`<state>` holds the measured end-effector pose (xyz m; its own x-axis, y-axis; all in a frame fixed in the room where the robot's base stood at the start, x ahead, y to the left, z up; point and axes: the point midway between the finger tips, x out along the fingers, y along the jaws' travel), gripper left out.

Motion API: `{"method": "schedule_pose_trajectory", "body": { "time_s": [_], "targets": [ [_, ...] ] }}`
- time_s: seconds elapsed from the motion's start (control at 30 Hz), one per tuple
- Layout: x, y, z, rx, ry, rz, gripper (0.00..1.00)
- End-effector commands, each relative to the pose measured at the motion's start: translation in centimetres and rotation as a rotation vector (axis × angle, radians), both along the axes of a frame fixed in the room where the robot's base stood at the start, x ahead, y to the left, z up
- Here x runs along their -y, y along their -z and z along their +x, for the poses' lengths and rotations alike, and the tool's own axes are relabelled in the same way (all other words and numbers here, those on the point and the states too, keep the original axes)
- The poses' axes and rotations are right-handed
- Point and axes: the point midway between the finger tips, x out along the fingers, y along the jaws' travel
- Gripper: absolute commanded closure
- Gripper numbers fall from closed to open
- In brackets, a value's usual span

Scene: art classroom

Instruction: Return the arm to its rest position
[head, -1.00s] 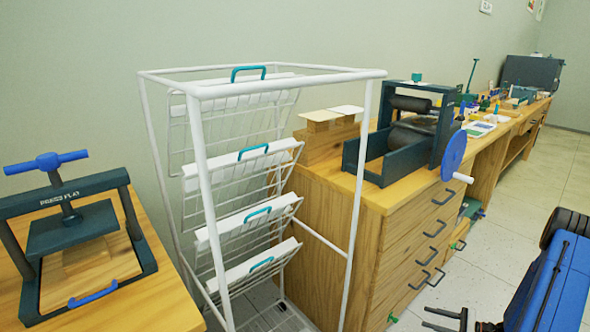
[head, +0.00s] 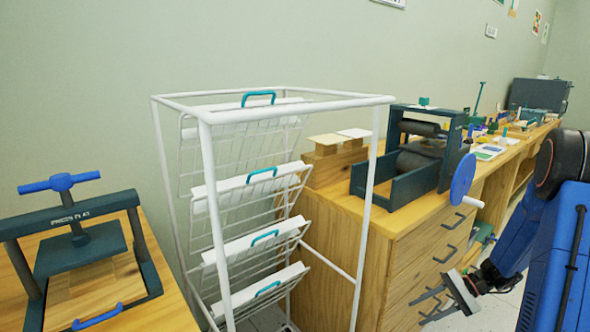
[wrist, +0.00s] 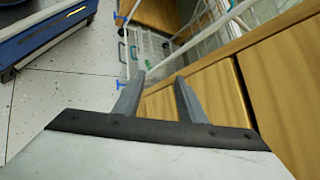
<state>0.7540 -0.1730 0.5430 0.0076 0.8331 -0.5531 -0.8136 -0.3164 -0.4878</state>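My arm (head: 520,240) is folded at the right edge of the head view, blue with a dark joint. My gripper (head: 420,308) hangs low in front of the wooden drawer cabinet (head: 400,270), fingers pointing left. In the wrist view my gripper (wrist: 160,78) shows two grey fingers spread apart with nothing between them. The fingers appear clear of the cabinet front, though the exact gap is hard to tell.
A white wire drying rack (head: 214,220) with several teal-handled shelves stands left of the cabinet. A roller press (head: 402,175) with a blue wheel sits on the cabinet. A blue-handled press (head: 75,240) stands at left. Speckled floor (wrist: 70,95) is open.

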Motion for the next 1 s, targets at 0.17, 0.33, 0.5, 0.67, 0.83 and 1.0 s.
{"method": "schedule_pose_trajectory", "body": {
  "time_s": [0.17,0.33,0.5,0.67,0.83,1.0],
  "targets": [
    [-2.4,-3.6,-1.9,0.046,-0.097,-0.103,0.63],
    [-4.4,-6.5,-4.0,0.094,-0.181,-0.200,0.63],
    [-6.1,-9.0,-6.3,0.146,-0.262,-0.297,0.63],
    [-7.5,-11.2,-8.6,0.200,-0.331,-0.390,0.63],
    [-8.7,-13.3,-11.1,0.264,-0.401,-0.488,0.63],
    [-9.6,-15.1,-13.6,0.333,-0.463,-0.585,0.63]
  ]
}}
